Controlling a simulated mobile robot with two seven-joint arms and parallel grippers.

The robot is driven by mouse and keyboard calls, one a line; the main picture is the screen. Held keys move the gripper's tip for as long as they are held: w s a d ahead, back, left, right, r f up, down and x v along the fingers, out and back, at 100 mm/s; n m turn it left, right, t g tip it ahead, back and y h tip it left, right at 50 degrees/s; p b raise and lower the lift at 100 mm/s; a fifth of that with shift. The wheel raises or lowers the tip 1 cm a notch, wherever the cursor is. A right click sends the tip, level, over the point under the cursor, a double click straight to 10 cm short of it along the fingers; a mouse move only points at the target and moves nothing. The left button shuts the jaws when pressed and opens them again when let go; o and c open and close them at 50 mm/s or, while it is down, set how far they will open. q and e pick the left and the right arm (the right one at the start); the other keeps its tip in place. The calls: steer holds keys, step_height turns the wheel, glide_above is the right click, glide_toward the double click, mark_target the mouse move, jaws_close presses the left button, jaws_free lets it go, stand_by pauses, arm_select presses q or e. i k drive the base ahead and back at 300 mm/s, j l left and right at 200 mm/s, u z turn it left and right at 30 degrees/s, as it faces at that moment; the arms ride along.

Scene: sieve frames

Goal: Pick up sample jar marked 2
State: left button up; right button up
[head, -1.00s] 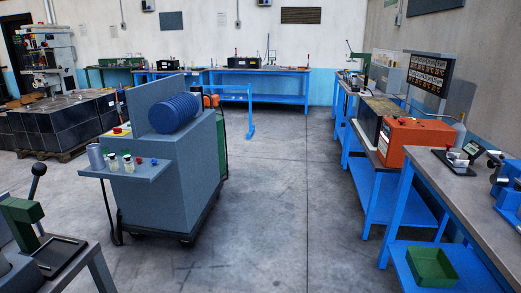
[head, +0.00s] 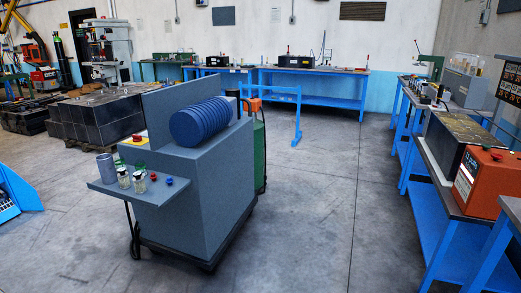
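Small jars stand on the side shelf (head: 108,188) of a grey cart. Two pale glass jars are at the front, a left one (head: 123,178) and a right one (head: 139,183). Green-topped items show just behind them, partly hidden. The jars are too small for any number to be read, so I cannot tell which is marked 2. Neither of my grippers is in view.
The grey cart (head: 200,195) carries a blue ribbed roll (head: 203,121). Floor is open in front. Blue benches (head: 440,205) line the right.

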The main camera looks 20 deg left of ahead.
mark_target(140, 165)
steer(key=i+l+u, duration=0.15)
steer(key=i, duration=1)
steer(key=i+u, duration=0.3)
steer(key=i, duration=0.2)
steer(key=i+l+u, duration=0.1)
steer(key=i+u, duration=0.25)
steer(key=i, duration=0.15)
steer(key=i+l+u, duration=0.1)
steer(key=i+u, duration=0.3)
steer(key=i+l+u, duration=0.2)
steer(key=i+u, duration=0.25)
steer(key=k, duration=0.1)
